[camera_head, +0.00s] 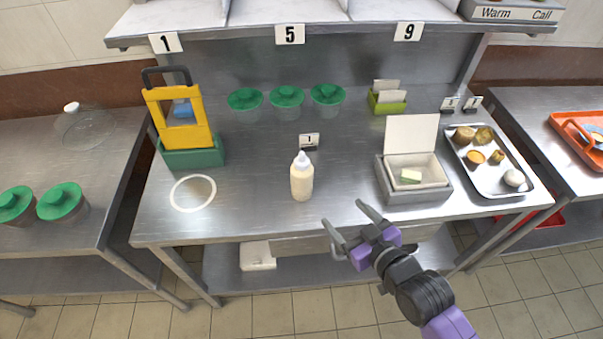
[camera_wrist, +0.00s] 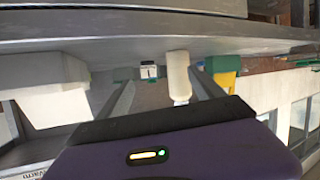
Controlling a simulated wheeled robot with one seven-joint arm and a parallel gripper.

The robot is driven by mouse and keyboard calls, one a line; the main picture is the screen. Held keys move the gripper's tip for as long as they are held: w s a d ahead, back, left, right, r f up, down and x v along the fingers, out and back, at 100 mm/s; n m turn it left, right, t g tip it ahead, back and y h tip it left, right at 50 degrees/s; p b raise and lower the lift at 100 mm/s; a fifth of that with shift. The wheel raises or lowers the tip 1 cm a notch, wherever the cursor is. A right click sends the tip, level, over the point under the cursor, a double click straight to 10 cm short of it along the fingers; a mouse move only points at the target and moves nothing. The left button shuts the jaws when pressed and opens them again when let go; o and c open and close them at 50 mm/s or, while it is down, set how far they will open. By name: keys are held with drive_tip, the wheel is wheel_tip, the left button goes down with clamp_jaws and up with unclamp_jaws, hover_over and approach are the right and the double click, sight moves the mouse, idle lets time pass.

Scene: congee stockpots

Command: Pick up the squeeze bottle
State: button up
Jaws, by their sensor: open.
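The squeeze bottle (camera_head: 302,178) is cream-coloured with a white nozzle and stands upright on the steel table near its front edge. In the wrist view, which looks upside down, the bottle (camera_wrist: 178,72) appears between the two finger lines, farther off. My gripper (camera_head: 343,213) is open and empty, in front of the table's edge and right of the bottle in the head view. Its fingers point toward the table and do not touch the bottle. My gripper (camera_wrist: 164,80) also shows in the wrist view.
A white ring (camera_head: 193,193) lies left of the bottle. An open grey box (camera_head: 416,192) and a metal tray (camera_head: 489,181) with food are to the right. A small number sign (camera_head: 309,141) stands behind the bottle. Green-lidded containers (camera_head: 287,98) are at the back.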

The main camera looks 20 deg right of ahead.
sight(308, 180)
drive_tip(key=shift+m+g+y, duration=0.3)
drive_tip(key=shift+y, duration=0.1)
drive_tip(key=w+a+r, duration=0.1)
drive_tip(key=w, duration=0.2)
drive_tip(key=w+a+r+p, duration=0.1)
drive_tip(key=w, duration=0.2)
drive_tip(key=w+a+r, duration=0.1)
drive_tip(key=w+a, duration=0.1)
drive_tip(key=w, duration=0.2)
drive_tip(key=shift+r+p, duration=0.15)
drive_tip(key=shift+p, duration=0.15)
drive_tip(key=shift+a+p+x, duration=0.1)
drive_tip(key=shift+p+x, duration=0.05)
drive_tip(key=shift+x, duration=0.8)
drive_tip(key=shift+a+p+x, duration=0.15)
drive_tip(key=shift+x, duration=2.85)
drive_tip(key=c, duration=1)
drive_tip(key=shift+o, duration=0.2)
